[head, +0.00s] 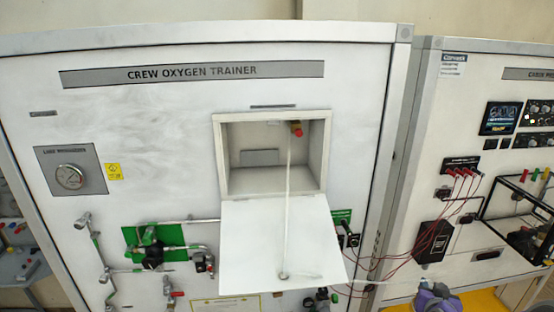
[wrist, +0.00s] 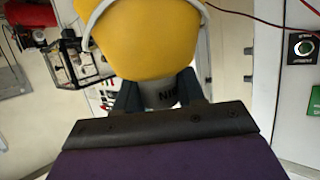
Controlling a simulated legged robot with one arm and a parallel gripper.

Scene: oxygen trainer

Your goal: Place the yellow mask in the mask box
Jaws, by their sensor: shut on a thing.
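The yellow mask (wrist: 148,38) fills the upper middle of the wrist view, with a pale strap around it and a grey lower part. My gripper (wrist: 160,95) is shut on the grey part, and the fingers are partly hidden. The mask box (head: 222,160) is an open recess in the crew oxygen trainer panel in the head view. Its white door (head: 255,235) hangs down and outward. A small red and yellow fitting (head: 296,128) is at the box's upper right, with a pale cord running down over the door. The mask does not show in the head view.
A gauge (head: 70,177) and pipes with green fittings (head: 150,240) are on the panel left of the door. The neighbouring panel (head: 410,170) at right carries red wires (head: 440,225) and a black frame. Part of my purple arm shows at the lower right.

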